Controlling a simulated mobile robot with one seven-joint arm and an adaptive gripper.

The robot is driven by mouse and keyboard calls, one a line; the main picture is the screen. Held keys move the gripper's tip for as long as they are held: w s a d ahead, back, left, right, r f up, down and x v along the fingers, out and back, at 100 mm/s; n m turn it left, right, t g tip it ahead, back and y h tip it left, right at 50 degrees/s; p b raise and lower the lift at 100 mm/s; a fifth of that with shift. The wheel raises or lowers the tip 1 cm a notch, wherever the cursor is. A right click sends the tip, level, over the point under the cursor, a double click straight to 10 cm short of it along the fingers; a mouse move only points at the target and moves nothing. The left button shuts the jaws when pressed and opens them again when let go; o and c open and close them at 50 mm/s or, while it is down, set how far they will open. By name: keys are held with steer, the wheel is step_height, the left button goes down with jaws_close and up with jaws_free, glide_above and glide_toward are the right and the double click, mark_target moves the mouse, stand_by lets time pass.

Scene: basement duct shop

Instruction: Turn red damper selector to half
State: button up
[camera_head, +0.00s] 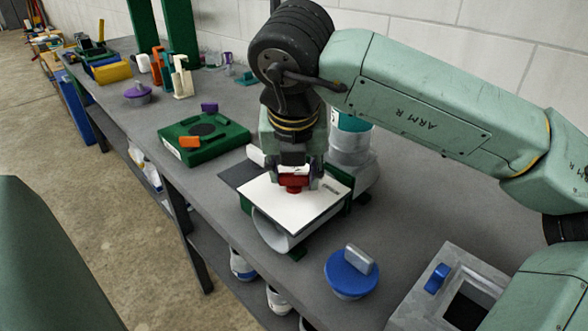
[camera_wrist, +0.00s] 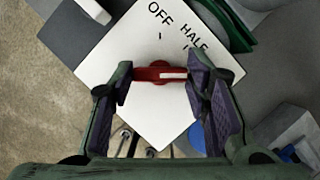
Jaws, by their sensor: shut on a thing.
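The red damper selector (camera_head: 293,184) is a red bar-shaped knob on a white square plate (camera_head: 262,198). In the wrist view the selector (camera_wrist: 150,74) lies crosswise, with a white stripe on its right part pointing right. The plate (camera_wrist: 115,50) bears the words OFF and HALF, each with a short tick, above the knob. The stripe points at neither tick; it lies clockwise of HALF. My gripper (camera_head: 293,180) comes down from above. In the wrist view my gripper (camera_wrist: 163,76) is shut on the selector, one finger at each end. The right finger hides part of the plate.
A green box with an orange handle (camera_head: 190,142) stands left of the plate. A blue round knob (camera_head: 351,273) with a grey handle is in front, near a grey box with a blue handle (camera_head: 437,278). A white and teal canister (camera_head: 350,140) stands behind. Bare bench lies between.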

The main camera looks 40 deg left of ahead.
steer(key=shift+f+n+b, duration=0.1)
steer(key=shift+n+b, duration=0.2)
steer(key=shift+b, duration=0.05)
steer(key=n+b, duration=0.2)
steer(key=shift+w+d+n+g+y, duration=0.1)
steer(key=shift+n+g+y, duration=0.2)
steer(key=shift+g+y, duration=0.1)
steer(key=n+g, duration=0.1)
steer(key=n, duration=0.1)
steer(key=n+g, duration=0.1)
steer(key=n, duration=0.2)
steer(key=shift+w+y+b, duration=0.1)
steer(key=shift+y+b, duration=0.2)
steer(key=shift+b, duration=0.05)
steer(key=shift+n, duration=0.4)
steer(key=o, duration=1.2)
steer(key=shift+c, duration=0.2)
steer(key=v, duration=1.2)
